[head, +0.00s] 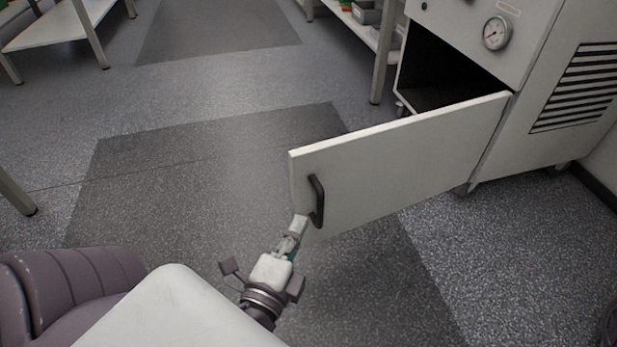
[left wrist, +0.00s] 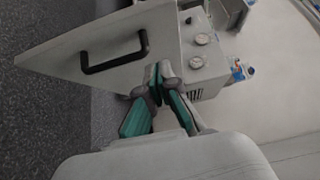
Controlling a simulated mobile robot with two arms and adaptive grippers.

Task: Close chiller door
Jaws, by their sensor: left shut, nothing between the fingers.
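The chiller (head: 560,70) is a white cabinet at the right of the head view with a round gauge on its front. Its door (head: 420,150) stands wide open, swung out toward me, and the dark inside (head: 440,70) shows behind it. A black handle (head: 317,200) sits near the door's free edge. My left gripper (head: 300,222) is shut and empty, right by the lower end of the handle; I cannot tell whether it touches. In the left wrist view the door (left wrist: 100,50) and handle (left wrist: 115,55) lie beyond the shut fingers (left wrist: 158,75). My right gripper is not in view.
A shelf on legs (head: 380,50) stands just left of the chiller. A white table (head: 50,25) is at the upper left, and another leg (head: 15,190) shows at the left edge. The grey floor (head: 200,110) between them is clear.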

